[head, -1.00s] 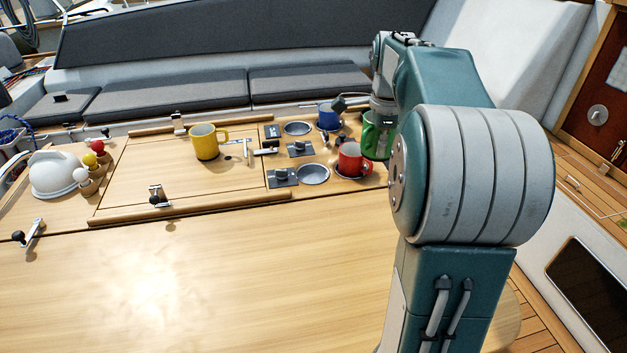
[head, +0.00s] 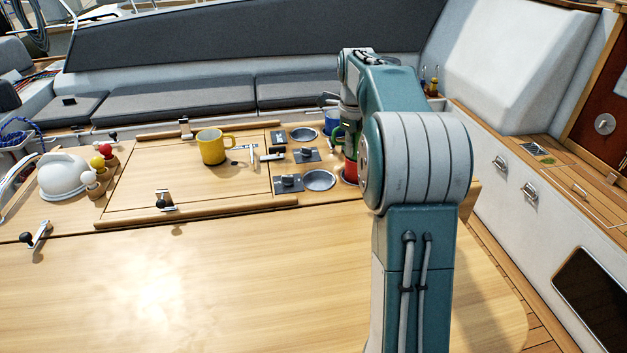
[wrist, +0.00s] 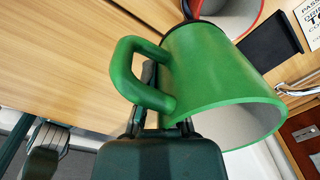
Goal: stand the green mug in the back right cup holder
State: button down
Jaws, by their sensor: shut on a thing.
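The green mug (wrist: 210,75) fills much of the wrist view, its open mouth toward the lower right. My gripper (wrist: 148,90) is shut on its handle (wrist: 128,78). In the head view only a sliver of the green mug (head: 338,133) shows beside my arm, which hides my gripper. The blue mug (head: 331,122) is at the back right of the cup holder group, partly hidden. The red mug (head: 350,171) is at the front right, mostly behind my arm. I cannot see the back right holder itself, nor whether the green mug touches anything.
The back left holder (head: 303,135) and front left holder (head: 319,180) look empty. A yellow mug (head: 213,148) stands on the table hatch. A white dome (head: 63,175) and small coloured balls (head: 104,151) are at left. The table front (head: 220,270) is clear.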

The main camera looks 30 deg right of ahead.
jog(key=w+a+f, duration=0.6)
jog(key=w+f, duration=0.1)
jog(key=shift+a+f, duration=0.2)
jog(key=shift+a, duration=0.15)
jog(key=f, duration=0.3)
jog(key=shift+w+a+f, duration=0.15)
jog(key=shift+w+a, duration=0.05)
jog(key=shift+f, duration=0.25)
jog(key=shift+f, duration=0.6)
jog(key=c, duration=0.8)
grip_release()
jog(key=shift+f, duration=0.15)
